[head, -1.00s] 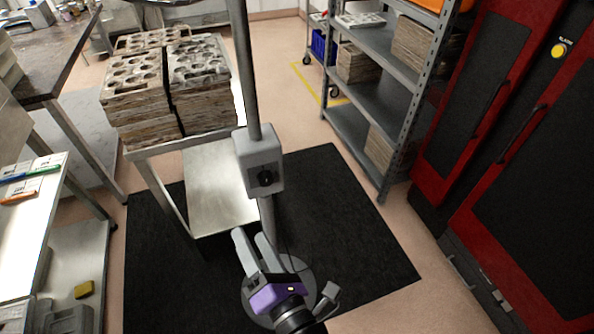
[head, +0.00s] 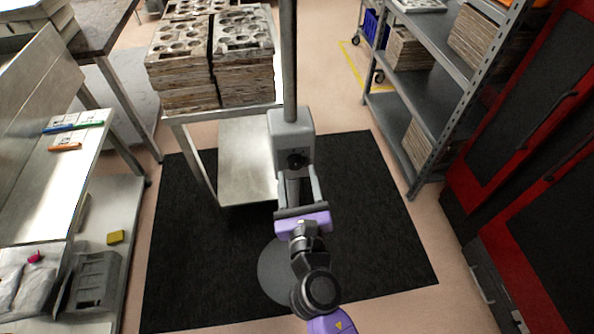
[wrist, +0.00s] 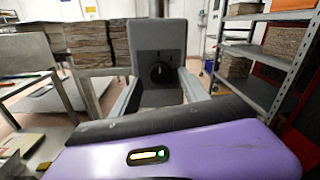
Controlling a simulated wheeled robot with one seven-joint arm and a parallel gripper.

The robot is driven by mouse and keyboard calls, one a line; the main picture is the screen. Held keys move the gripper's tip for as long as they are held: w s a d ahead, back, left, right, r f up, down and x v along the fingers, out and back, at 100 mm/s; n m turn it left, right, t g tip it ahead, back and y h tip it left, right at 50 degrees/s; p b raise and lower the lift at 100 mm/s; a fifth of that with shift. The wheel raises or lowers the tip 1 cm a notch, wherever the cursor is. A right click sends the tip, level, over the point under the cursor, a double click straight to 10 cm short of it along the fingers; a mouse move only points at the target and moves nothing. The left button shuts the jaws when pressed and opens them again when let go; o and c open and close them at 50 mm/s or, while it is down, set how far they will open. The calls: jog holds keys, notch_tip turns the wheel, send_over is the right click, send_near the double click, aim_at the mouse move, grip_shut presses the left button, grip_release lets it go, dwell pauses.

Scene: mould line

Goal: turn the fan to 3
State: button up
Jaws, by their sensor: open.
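The fan's grey control box (head: 291,141) sits on an upright pole (head: 289,60) above a round grey base (head: 275,272). A round black knob (head: 296,160) is on its front face. In the wrist view the knob (wrist: 159,72) is straight ahead on a dark panel, with a light pointer mark near its top; the scale marks are too small to read. My gripper (head: 298,183) is open just in front of and below the box. In the wrist view its two fingers (wrist: 160,88) reach forward on either side of the box, apart from the knob. The fan's head is out of view.
A metal cart (head: 246,165) with stacked moulded trays (head: 243,75) stands behind the fan. A grey shelf rack (head: 414,165) and red cabinets (head: 520,200) are on the right. A steel bench (head: 50,190) is on the left. The black mat (head: 375,230) is clear around the fan.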

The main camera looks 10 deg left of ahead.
jog(key=shift+x, duration=0.9)
jog(key=shift+c, duration=0.4)
grip_shut()
